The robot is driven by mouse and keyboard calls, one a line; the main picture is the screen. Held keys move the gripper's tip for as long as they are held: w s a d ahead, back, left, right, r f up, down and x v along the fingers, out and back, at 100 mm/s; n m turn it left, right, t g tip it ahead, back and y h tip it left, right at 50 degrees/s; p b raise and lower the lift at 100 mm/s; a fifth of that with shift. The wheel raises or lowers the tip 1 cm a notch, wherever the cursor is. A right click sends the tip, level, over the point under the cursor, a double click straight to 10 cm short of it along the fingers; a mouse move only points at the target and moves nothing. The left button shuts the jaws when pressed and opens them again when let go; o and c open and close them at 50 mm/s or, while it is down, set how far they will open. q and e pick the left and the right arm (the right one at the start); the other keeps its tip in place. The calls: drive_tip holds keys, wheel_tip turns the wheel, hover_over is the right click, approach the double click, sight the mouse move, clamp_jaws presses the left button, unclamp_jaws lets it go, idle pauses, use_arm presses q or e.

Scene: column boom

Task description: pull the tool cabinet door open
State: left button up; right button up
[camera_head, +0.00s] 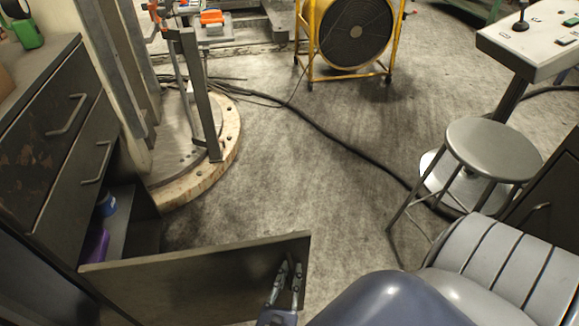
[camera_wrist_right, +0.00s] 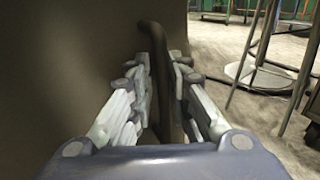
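The dark tool cabinet (camera_head: 38,140) stands at the left in the head view. Its lower door (camera_head: 200,275) is swung well out from the body, and the open compartment shows behind it. My right gripper (camera_head: 287,272) is at the door's free end, on its outer face. In the right wrist view the dark bar handle (camera_wrist_right: 160,75) runs between the fingers of my right gripper (camera_wrist_right: 162,78), which look closed around it. The door face (camera_wrist_right: 65,65) fills the left of that view. My left gripper is not in view.
A round column base (camera_head: 215,165) stands beyond the door. A metal stool (camera_head: 493,150), a grey seat (camera_head: 500,265) and a control console (camera_head: 535,45) are at right. A cable crosses the otherwise open floor.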

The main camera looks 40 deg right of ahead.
drive_tip(key=v, duration=1.2)
drive_tip(key=shift+w, duration=0.1)
